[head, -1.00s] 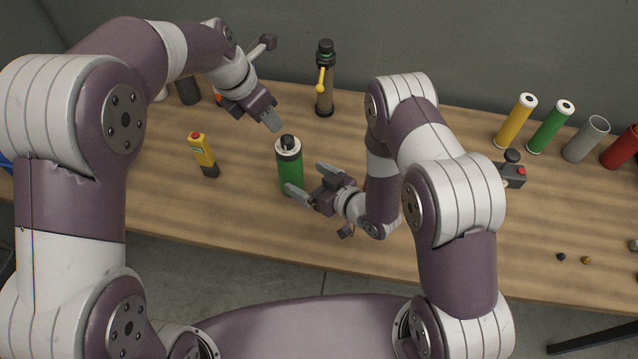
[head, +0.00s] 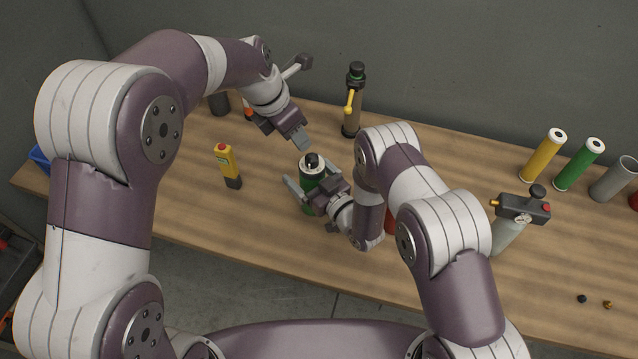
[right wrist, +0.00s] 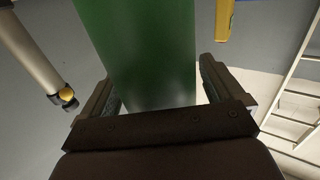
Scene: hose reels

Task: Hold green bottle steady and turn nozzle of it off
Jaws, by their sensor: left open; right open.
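The green bottle (head: 308,182) stands upright on the table, with a white collar and a black nozzle (head: 312,160) on top. My right gripper (head: 311,177) is open, with its fingers on either side of the bottle's body. In the right wrist view the green body (right wrist: 145,50) stands between the two open fingers; whether either finger touches it I cannot tell. My left gripper (head: 303,143) is open, just above and behind the nozzle, apart from it. My right gripper hides part of the bottle's body.
A yellow device with a red top (head: 228,167) stands left of the bottle. A dark bottle with a yellow lever (head: 352,105) stands behind. Yellow (head: 543,156), green (head: 579,165) and grey (head: 614,180) cylinders stand at the right. The table front left of the bottle is clear.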

